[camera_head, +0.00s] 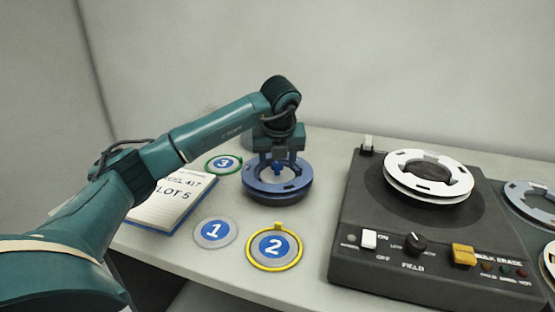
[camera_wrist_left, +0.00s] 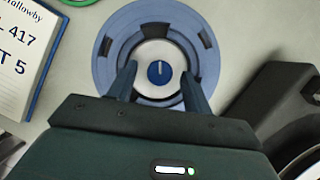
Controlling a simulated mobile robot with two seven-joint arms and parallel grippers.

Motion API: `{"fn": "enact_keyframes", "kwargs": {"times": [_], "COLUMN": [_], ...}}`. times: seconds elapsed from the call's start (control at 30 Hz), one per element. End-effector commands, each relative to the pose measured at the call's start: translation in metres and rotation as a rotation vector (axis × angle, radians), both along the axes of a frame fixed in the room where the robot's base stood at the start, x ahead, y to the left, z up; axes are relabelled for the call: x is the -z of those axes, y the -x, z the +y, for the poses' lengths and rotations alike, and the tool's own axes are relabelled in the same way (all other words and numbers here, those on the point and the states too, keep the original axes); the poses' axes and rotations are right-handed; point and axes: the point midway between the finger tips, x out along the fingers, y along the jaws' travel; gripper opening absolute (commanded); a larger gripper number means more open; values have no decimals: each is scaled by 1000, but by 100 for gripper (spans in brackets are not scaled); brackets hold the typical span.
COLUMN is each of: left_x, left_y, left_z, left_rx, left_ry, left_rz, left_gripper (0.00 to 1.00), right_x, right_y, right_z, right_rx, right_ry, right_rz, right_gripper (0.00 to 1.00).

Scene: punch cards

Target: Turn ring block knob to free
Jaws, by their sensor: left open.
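The ring block is a blue slotted ring (camera_head: 278,191) lying on the table, with a pale hub (camera_wrist_left: 161,50) in its middle. A small round blue knob (camera_wrist_left: 161,72) sits on that hub; its white line points to the top of the left wrist view. The knob also shows in the head view (camera_head: 278,169). My left gripper (camera_head: 278,163) is open above the ring block, pointing down. In the left wrist view its two fingers stand apart on either side of the knob; I see no contact. My right gripper is not in view.
A dark bulk eraser machine (camera_head: 400,270) with a white reel (camera_head: 429,177) stands close on the right. A notebook (camera_head: 170,200) lies under my left arm.

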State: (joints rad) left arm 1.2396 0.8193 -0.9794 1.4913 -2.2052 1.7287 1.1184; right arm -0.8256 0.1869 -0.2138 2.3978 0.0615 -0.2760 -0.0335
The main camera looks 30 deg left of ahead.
Motion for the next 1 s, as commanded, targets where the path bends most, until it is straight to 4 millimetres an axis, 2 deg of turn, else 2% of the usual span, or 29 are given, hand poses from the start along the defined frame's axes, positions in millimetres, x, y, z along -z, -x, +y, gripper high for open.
{"fn": "enact_keyframes", "kwargs": {"times": [0.17, 0.5, 0.7, 0.83, 1.0], "left_x": [-10, -77, -109, -119, -122], "left_y": [3, 24, 35, 39, 40], "left_z": [-2, -19, -27, -30, -31], "left_rx": [1, 2, 2, 0, 0], "left_ry": [0, 0, 0, 0, 0], "left_rz": [-1, -4, -2, -1, 0], "left_gripper": [50, 50, 50, 50, 50], "right_x": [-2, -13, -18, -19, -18], "right_y": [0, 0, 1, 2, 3], "right_z": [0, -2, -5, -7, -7], "right_rx": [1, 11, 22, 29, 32], "right_ry": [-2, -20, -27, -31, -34], "right_rz": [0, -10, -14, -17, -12], "right_gripper": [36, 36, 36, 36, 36]}}
